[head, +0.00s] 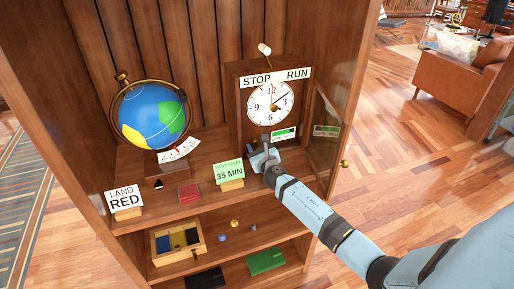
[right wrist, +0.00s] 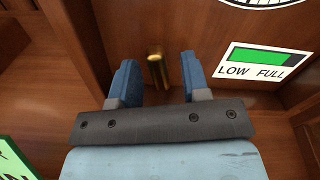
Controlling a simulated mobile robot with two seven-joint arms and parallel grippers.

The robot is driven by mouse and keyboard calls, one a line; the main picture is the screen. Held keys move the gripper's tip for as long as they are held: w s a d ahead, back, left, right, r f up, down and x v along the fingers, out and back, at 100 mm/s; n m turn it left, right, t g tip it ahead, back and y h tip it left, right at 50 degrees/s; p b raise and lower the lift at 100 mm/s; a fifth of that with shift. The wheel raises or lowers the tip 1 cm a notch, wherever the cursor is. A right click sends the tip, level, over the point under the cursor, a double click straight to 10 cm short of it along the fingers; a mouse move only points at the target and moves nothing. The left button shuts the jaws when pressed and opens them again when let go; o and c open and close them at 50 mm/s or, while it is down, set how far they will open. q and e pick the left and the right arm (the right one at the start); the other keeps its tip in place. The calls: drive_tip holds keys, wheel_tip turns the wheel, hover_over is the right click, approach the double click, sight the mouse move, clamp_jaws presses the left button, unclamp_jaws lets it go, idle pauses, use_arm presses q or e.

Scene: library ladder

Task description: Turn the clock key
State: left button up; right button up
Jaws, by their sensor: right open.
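The clock (head: 256,104) stands on the shelf with its glass door (head: 326,125) swung open to the right. Its white dial shows above a green LOW–FULL gauge (head: 284,133), which also shows in the right wrist view (right wrist: 263,60). The gauge bar is mostly green. A brass rod (right wrist: 156,71), apparently the clock key, stands out below the dial, between my right gripper's (right wrist: 157,78) two blue fingers. The fingers are open, with gaps on both sides of the rod. In the head view my right gripper (head: 262,154) hides the rod. My left gripper is out of view.
A lever with a cream knob (head: 264,48) tops the clock by the STOP/RUN label (head: 275,77). A globe (head: 151,116) stands left. A green 35 MIN card (head: 229,171), red box (head: 189,193) and LAND RED card (head: 124,199) line the shelf front. An open tray (head: 204,246) sits below.

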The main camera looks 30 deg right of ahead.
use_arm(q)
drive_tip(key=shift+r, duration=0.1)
use_arm(e)
drive_tip(key=shift+w, duration=0.1)
clamp_jaws()
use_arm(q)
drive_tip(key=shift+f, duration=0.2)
use_arm(e)
drive_tip(key=shift+m, duration=0.5)
drive_tip(key=m+b, duration=0.1)
drive_tip(key=m, duration=0.2)
drive_tip(key=shift+f, duration=0.1)
drive_tip(key=m+b, duration=0.1)
drive_tip(key=m, duration=0.4)
drive_tip(key=shift+a+b, duration=0.1)
drive_tip(key=shift+b, duration=0.2)
drive_tip(key=m, duration=0.4)
drive_tip(key=shift+b, duration=0.35)
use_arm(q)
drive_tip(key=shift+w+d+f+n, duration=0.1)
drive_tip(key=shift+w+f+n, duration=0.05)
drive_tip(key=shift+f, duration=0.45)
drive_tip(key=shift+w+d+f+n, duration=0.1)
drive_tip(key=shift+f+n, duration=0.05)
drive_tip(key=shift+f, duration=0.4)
use_arm(e)
drive_tip(key=m, duration=0.5)
drive_tip(key=shift+m, duration=0.4)
